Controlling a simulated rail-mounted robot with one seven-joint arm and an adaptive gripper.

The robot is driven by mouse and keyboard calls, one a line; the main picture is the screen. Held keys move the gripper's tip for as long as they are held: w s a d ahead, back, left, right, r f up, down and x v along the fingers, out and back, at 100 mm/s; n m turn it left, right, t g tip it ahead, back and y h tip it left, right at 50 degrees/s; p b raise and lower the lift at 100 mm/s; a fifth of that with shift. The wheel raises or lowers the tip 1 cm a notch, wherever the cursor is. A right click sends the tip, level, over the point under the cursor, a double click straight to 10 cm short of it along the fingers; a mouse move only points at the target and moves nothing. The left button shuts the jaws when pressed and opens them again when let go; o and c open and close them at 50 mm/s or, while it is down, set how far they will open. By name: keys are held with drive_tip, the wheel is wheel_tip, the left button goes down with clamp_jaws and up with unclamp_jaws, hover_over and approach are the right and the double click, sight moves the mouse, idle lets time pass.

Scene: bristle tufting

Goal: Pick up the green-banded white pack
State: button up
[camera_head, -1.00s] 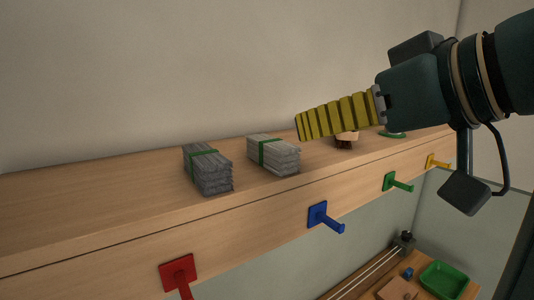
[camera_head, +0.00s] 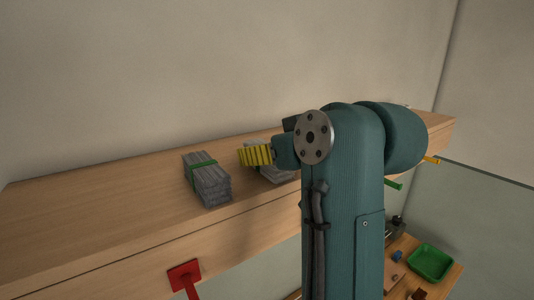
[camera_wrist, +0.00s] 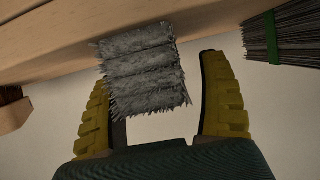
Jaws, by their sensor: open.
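The green-banded white pack (camera_head: 277,175) lies on the wooden shelf, partly covered by my gripper (camera_head: 255,155) in the head view. In the wrist view its layered bristle ends (camera_wrist: 145,75) fill the space between my two yellow fingers, and its green band does not show there. My gripper (camera_wrist: 160,88) is open, with one finger on each side of the pack; a gap shows beside the right finger. I cannot tell whether the left finger touches it.
A darker grey pack with a green band (camera_head: 207,180) lies left of the white one, and shows at the wrist view's upper right (camera_wrist: 290,38). A wooden piece (camera_wrist: 12,108) is at the wrist view's left. A red peg (camera_head: 185,276) sticks out of the shelf front.

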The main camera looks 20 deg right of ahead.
drive_tip(key=c, duration=1.3)
